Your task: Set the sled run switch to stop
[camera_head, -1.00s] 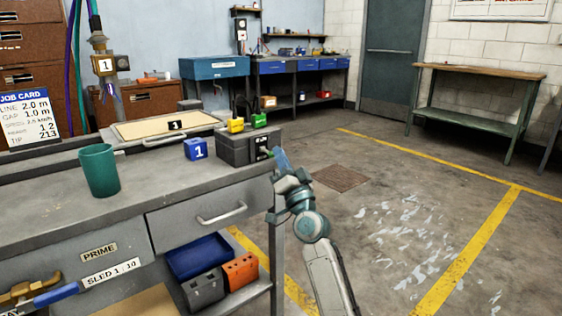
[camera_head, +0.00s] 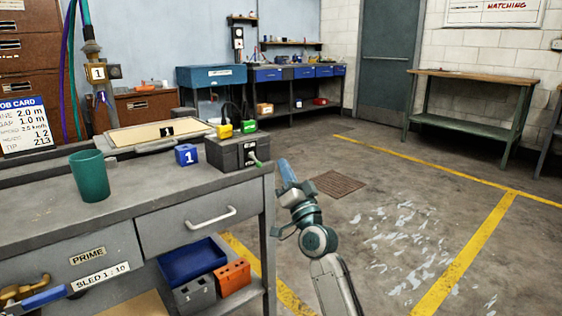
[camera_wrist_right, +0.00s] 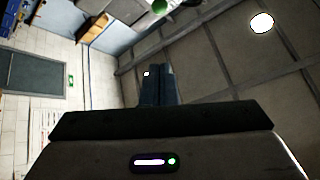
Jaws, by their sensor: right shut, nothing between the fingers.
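A dark grey control box (camera_head: 232,154) stands at the right end of the grey bench. A yellow plug (camera_head: 224,131) and a green plug (camera_head: 249,126) sit on its top. On its right face is a small pale lever with a green part (camera_head: 255,160); I take this to be the run switch, but its labels and setting are too small to read. My right gripper (camera_head: 286,170) is shut and empty, just right of the box and apart from it, fingers pointing up. Its shut fingers also show in the right wrist view (camera_wrist_right: 157,86). My left gripper is out of view.
A blue cube marked 1 (camera_head: 186,154) and a green cup (camera_head: 90,176) stand on the bench (camera_head: 130,203). A drawer with a handle (camera_head: 211,217) is below the box. The floor right of the bench is open, with a grate (camera_head: 338,183).

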